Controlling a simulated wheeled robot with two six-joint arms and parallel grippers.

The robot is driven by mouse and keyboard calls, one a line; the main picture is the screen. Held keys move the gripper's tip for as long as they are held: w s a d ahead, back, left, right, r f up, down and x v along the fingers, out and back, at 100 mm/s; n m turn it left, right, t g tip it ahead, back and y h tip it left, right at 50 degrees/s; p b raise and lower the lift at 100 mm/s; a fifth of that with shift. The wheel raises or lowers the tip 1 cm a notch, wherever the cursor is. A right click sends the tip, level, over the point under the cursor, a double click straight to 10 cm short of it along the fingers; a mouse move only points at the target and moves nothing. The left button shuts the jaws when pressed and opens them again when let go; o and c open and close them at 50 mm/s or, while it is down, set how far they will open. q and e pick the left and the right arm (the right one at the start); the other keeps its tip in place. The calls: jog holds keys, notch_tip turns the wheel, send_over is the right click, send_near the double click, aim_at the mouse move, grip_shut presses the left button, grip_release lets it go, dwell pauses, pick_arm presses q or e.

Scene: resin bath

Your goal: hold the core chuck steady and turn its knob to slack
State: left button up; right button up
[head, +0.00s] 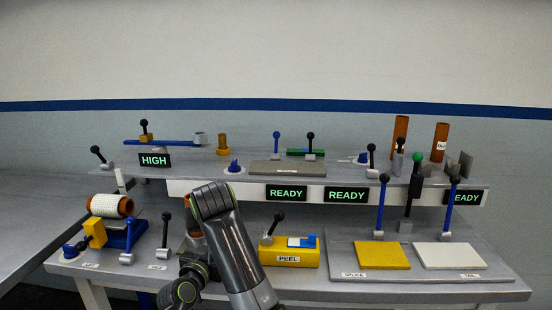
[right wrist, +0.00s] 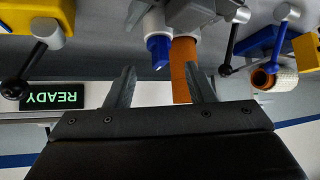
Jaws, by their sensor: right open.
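In the right wrist view, which looks upside down, my right gripper (right wrist: 162,86) is open, with its two fingers apart. A brown core tube (right wrist: 184,72) shows between the fingers, nearer the right one. I cannot tell whether it touches. A grey body (right wrist: 190,14), which looks like the core chuck, is at the tube's upper end. A blue-tipped white knob (right wrist: 158,45) sits beside the tube. In the head view my right arm covers this spot and hides the gripper and most of the chuck. My left gripper is in neither view.
Left of my arm are a white-wrapped roll (head: 103,206), a blue knob (head: 70,250) and black-knobbed levers (head: 166,228). To its right are a yellow PEEL box (head: 290,256), a yellow pad (head: 382,255) and a white pad (head: 450,256). A raised shelf (head: 230,190) runs behind.

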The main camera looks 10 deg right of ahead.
jog(key=v, duration=0.8)
jog(key=w+f+m+g+y, duration=0.35)
jog(key=w+m+g, duration=0.2)
jog(key=m, duration=0.25)
jog(key=w+d+r+m+g+y, duration=0.25)
jog(key=d+m+y, duration=0.25)
jog(key=d+m, duration=0.5)
jog(key=shift+m, duration=0.8)
jog(key=x, duration=0.4)
jog(key=a+r+x, duration=0.1)
jog(key=x, duration=0.7)
jog(key=shift+s+a, duration=0.35)
jog(key=shift+a, duration=0.2)
jog(key=shift+a+m+t+h, duration=0.15)
jog(key=shift+m+t+h, duration=0.2)
jog(key=shift+m+t, duration=0.9)
jog(key=w+v, duration=0.1)
jog(key=v, duration=1.1)
jog(key=w+d+r+m+t+h, duration=0.2)
jog(key=w+d+t, duration=0.3)
jog(key=w, duration=0.1)
jog(key=w+d+r+m+t+h, duration=0.1)
jog(key=w+d+r+t+h, duration=0.2)
jog(key=w+d+t, duration=0.2)
jog(key=shift+w+d+m+t+h, duration=0.35)
jog(key=shift+w+d, duration=0.2)
jog(key=shift+w, duration=0.1)
